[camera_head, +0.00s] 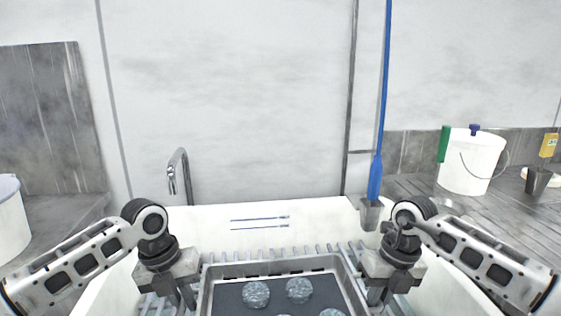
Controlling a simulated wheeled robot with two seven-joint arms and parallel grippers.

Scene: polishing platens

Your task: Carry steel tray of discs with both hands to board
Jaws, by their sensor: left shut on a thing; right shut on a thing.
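The steel tray (284,265) is at the bottom centre of the head view, with a dark inner floor and several grey mottled discs (257,294) lying in it. Its near part is cut off by the frame's lower edge. My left gripper (186,297) is shut on the tray's left side. My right gripper (378,294) is shut on the tray's right side. The tray looks level, over a ribbed rack in a white sink (320,212). I cannot tell whether it touches the rack. I cannot make out the board for certain.
A metal tap (180,170) stands behind the sink at left. A blue-handled tool (378,150) stands upright at the sink's back right. A white bucket (470,162) and a dark cup (537,180) stand on the right counter. Another white bucket (10,220) is at far left.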

